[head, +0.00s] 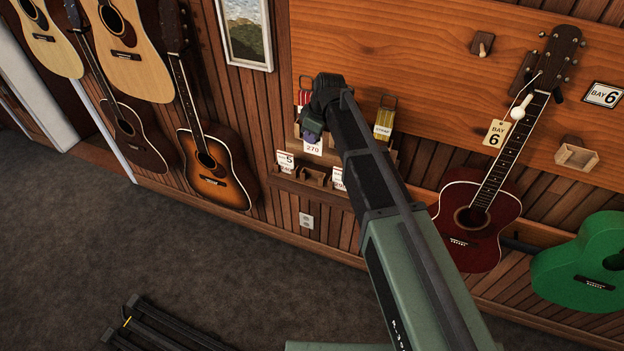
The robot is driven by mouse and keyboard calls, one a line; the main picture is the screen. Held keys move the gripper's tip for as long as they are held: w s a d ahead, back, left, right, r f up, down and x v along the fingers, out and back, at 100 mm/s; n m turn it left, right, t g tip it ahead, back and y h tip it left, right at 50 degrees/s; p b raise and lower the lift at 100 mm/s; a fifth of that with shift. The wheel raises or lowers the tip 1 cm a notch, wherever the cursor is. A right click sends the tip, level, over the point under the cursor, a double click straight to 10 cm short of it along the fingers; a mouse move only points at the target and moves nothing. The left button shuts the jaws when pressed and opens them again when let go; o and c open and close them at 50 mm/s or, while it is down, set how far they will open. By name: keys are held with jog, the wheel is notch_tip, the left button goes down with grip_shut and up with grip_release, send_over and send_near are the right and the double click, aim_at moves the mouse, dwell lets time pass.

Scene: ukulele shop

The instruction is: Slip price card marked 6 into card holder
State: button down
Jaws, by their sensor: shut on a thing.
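My gripper (311,131) is in front of the wooden rack on the wall, mostly covered by my own arm. It is shut on a white price card (313,148) that reads 270. The upper part of the card, where a marking could be, is hidden, so I cannot read a 6 on it. Below it, a small wooden ledge holds a card marked 5 (285,160) and another price card (338,178), with an empty wooden slot (312,177) between them. A small open wooden card holder (577,156) is on the wall panel at right, below a BAY 6 sign (604,95), and looks empty.
A green guitar (585,262) is below the holder. A yellow-tagged item (384,122) stands on the rack. Several guitars hang at left.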

aim_at(320, 155)
notch_tip(320, 155, down, 13)
jog(key=b, duration=1)
jog(key=shift+r, duration=0.2)
jog(key=shift+r+p, duration=0.3)
jog(key=shift+p, duration=0.05)
jog(key=shift+f, duration=0.25)
jog(key=c, duration=1.3)
grip_release()
jog(key=shift+o, duration=0.2)
jog(key=p+v, duration=1)
jog(key=v, duration=0.1)
jog(key=shift+r, duration=0.15)
jog(key=shift+a, duration=0.1)
